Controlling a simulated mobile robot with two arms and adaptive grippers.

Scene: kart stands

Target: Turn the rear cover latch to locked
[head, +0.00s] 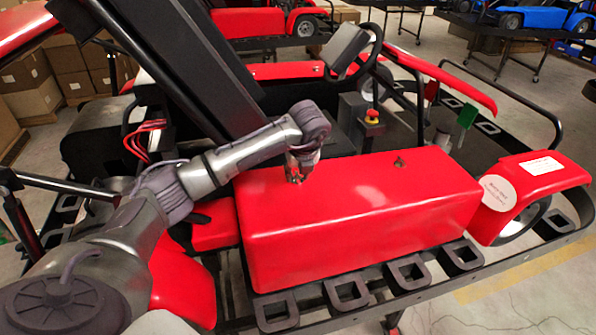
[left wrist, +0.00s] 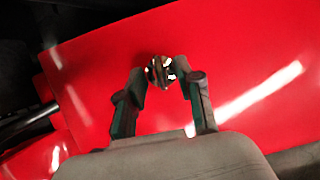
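The red rear cover (head: 370,215) is a long box on the kart, in the middle of the head view. Its latch shows as a small shiny metal knob (left wrist: 160,70) in the left wrist view. My left gripper (head: 296,175) reaches down to the cover's left part and hides most of this latch in the head view. In the left wrist view its two fingers (left wrist: 162,85) stand apart, one on each side of the knob, with slim gaps. Which way the latch is turned I cannot tell. A second small latch (head: 399,162) sits farther right on the cover. My right gripper is out of view.
A black panel (head: 185,70) slants up close behind my left arm. A red and yellow stop button (head: 372,117) and a steering wheel (head: 355,52) stand behind the cover. A black frame with loops (head: 345,290) runs along the front.

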